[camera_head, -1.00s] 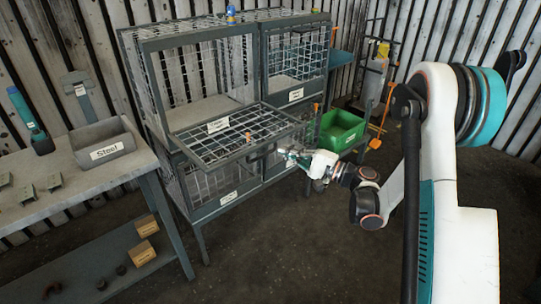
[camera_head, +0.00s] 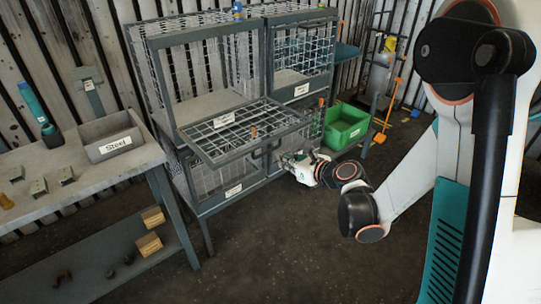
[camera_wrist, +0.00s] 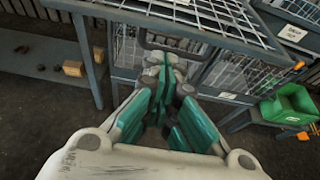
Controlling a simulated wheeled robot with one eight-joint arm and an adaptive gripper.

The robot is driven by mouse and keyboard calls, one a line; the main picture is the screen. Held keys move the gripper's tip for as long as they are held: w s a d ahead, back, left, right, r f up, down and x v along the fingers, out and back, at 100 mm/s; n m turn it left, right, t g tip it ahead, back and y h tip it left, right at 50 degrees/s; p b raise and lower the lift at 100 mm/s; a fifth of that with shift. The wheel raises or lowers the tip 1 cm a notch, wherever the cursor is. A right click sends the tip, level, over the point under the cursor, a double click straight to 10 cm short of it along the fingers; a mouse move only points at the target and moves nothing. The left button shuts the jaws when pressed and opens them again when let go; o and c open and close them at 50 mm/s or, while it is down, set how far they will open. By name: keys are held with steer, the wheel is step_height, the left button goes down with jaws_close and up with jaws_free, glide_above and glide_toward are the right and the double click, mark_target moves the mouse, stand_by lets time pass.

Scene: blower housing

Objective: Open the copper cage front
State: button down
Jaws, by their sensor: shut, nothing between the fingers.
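The copper cage front (camera_head: 240,132) is the wire-mesh panel of the upper left cage. It is swung down and lies about level, sticking out from the cage's lower edge, so the cage mouth stands open. Its label is too small to read surely. The dark handle (camera_head: 265,151) is on its outer edge. In the wrist view the front (camera_wrist: 215,15) spans the top, with its curved handle (camera_wrist: 185,50) just beyond the fingers. My gripper (camera_head: 283,157) is shut and empty, close by the handle and the outer edge. It also shows in the wrist view (camera_wrist: 165,65); contact cannot be told.
The right upper cage (camera_head: 300,60) has its mesh front upright. Lower cages (camera_head: 222,180) stand beneath the open panel. A green bin (camera_head: 345,125) is right of the cages. A workbench (camera_head: 75,175) with a steel bin (camera_head: 108,140) stands left. The floor in front is clear.

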steer(key=b+x, duration=0.3)
steer(key=x, duration=0.7)
steer(key=shift+r, duration=0.1)
step_height(320, 180, up, 10)
steer(key=g+h+p, duration=0.1)
steer(key=g+p, duration=0.1)
steer(key=p, duration=0.6)
glide_above(266, 154)
steer(key=s, duration=0.2)
steer(key=shift+a+f, duration=0.2)
steer(key=shift+a, duration=0.1)
steer(key=shift+s+r, duration=0.1)
